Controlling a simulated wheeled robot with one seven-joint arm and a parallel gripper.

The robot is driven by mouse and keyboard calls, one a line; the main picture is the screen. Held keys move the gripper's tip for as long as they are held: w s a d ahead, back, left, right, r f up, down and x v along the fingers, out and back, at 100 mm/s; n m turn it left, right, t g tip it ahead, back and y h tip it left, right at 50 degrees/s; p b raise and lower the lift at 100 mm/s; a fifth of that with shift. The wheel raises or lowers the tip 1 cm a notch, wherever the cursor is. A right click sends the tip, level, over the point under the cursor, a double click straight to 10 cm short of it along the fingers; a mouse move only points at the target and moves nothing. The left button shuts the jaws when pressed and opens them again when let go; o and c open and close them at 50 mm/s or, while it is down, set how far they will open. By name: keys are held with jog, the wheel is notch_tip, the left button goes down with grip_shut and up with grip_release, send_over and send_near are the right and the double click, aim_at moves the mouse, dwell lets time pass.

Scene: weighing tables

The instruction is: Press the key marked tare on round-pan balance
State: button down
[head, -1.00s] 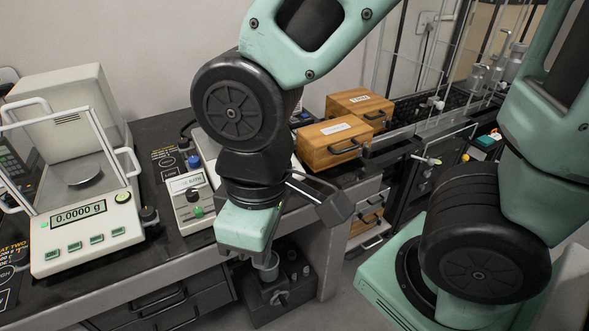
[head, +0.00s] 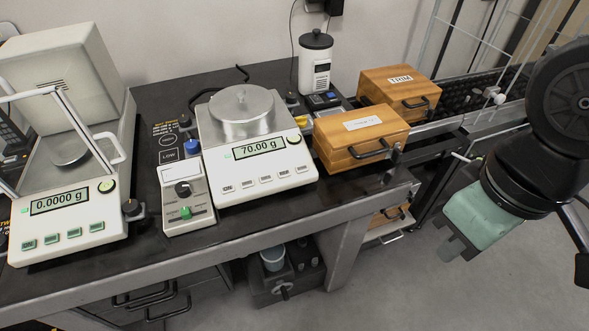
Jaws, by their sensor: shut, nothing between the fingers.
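The round-pan balance (head: 215,170) stands on the dark table in the middle of the head view, with a raised round steel pan (head: 240,122). Its display (head: 258,147) reads 70.00 g. A row of several pale keys (head: 265,181) runs along its front, and a yellow-ringed round button sits right of the display. My gripper (head: 452,246) is shut and empty at the right, over the floor beyond the table's edge, well apart from the balance. Its fingertips point down and left.
A shielded balance (head: 75,215) reading 0.0000 g stands at left. A small control box (head: 186,195) with knobs sits close against the round-pan balance's left side. Wooden boxes (head: 365,148) and a white grinder-like device (head: 315,65) stand right and behind. Space above the balance's front is clear.

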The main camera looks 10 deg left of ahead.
jog(key=n+t+y+p, duration=0.45)
jog(key=n+y, duration=0.55)
jog(key=n, duration=0.7)
send_over(266, 179)
jog(key=s+d, duration=0.3)
jog(key=shift+t, duration=0.25)
notch_tip(266, 179, down, 4)
jog(key=shift+s+f, duration=0.15)
jog(key=shift+f, duration=0.1)
jog(key=f+b, duration=0.1)
jog(key=f, duration=0.1)
jog(key=w+f+b, duration=0.1)
jog(key=f+b, duration=0.1)
jog(key=f, duration=0.1)
jog(key=w+a+f+b, duration=0.1)
jog(key=f+b, duration=0.1)
jog(key=f, duration=0.1)
jog(key=shift+w+a+f+b, duration=0.15)
jog(key=shift+f+b, duration=0.1)
jog(key=shift+b, duration=0.25)
jog(key=shift+f, duration=0.15)
jog(key=shift+f+b, duration=0.25)
jog(key=shift+b, duration=0.2)
